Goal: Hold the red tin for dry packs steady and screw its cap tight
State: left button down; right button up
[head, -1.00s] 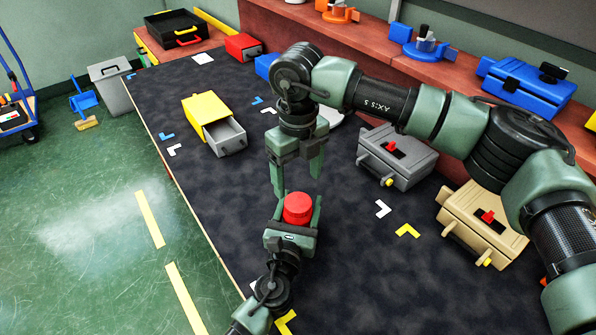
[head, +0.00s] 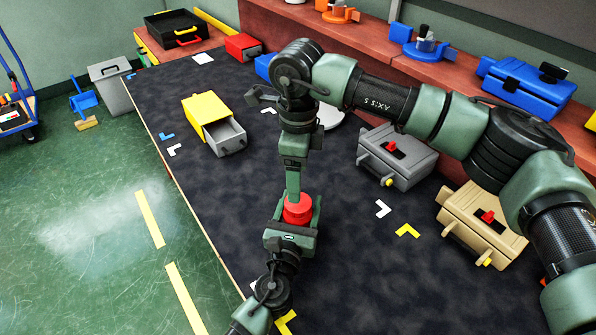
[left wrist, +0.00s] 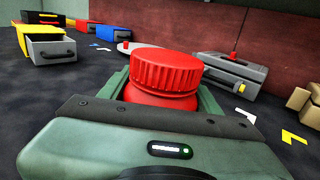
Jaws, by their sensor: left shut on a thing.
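The red tin (left wrist: 160,102) stands between the two fingers of my left gripper (head: 294,222), which is shut on it near the front of the dark table. Its ribbed red cap (left wrist: 166,72) sits on top and shows above the fingers in the left wrist view; most of the tin's body is hidden by the gripper. In the head view my right gripper (head: 293,188) points down over the cap (head: 297,209). It is seen edge-on, so one finger hides the other and its opening cannot be judged. It does not show in the left wrist view.
A yellow box with a grey drawer (head: 209,119) stands at the back left of the table. A grey case (head: 398,160) and a beige case (head: 480,222) are on the right. The dark table top (head: 225,200) left of my grippers is clear.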

aim_at(298, 219)
notch_tip(298, 219, down, 8)
jog(key=shift+r, duration=0.2)
jog(key=shift+c, duration=0.3)
jog(key=c, duration=1.4)
jog(key=o, duration=1.6)
